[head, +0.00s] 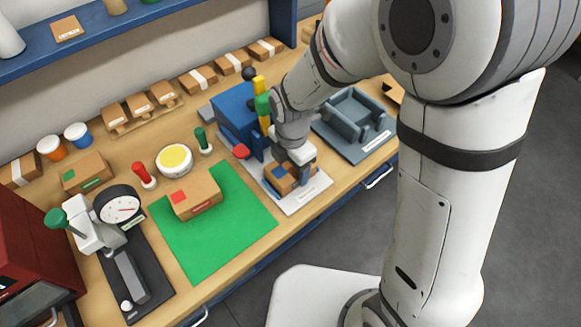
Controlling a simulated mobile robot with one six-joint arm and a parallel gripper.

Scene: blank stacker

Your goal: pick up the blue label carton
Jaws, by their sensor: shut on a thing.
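The blue label carton (279,176) is a brown box with a blue patch on its top. It sits at the grey plate in front of the blue machine, in the head view. My gripper (299,171) points down over it and is shut on it, hiding part of its top and right side. I cannot tell whether the carton touches the plate or is slightly lifted.
A carton with a red label (194,193) lies on the green mat (232,235) to the left. The blue machine (234,112) with a yellow and green post stands close behind my gripper. A grey fixture (355,128) is to the right. A dial gauge stand (119,207) is at the left.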

